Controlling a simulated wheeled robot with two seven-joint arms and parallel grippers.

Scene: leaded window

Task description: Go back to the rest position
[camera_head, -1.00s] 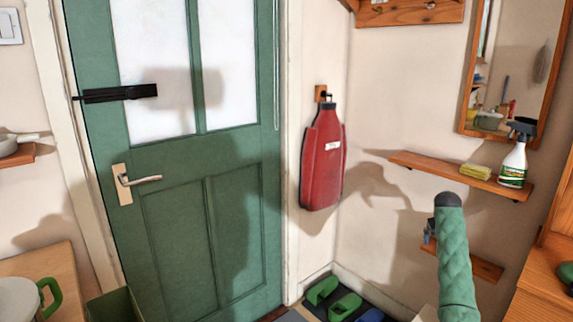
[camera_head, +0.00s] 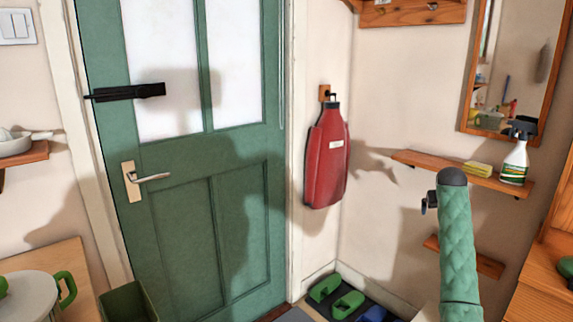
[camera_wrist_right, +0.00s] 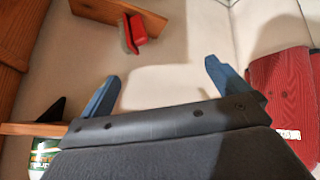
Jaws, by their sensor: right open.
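My right arm (camera_head: 457,250), in a green quilted cover, rises at the right of the head view. A small part of my right gripper (camera_head: 430,202) shows beside its dark end cap; the rest is hidden behind the arm. In the right wrist view my right gripper (camera_wrist_right: 165,88) has its two blue fingers wide apart. Nothing is between them, only pale wall behind. My left arm and gripper are not in view.
A green door (camera_head: 190,200) with frosted panes bears a black bar (camera_head: 130,92). A red bag-like item (camera_head: 327,158) hangs beside it. A wall shelf (camera_head: 420,162) holds a spray bottle (camera_head: 515,160) and yellow sponge (camera_head: 478,168). A pot (camera_head: 28,298) stands lower left.

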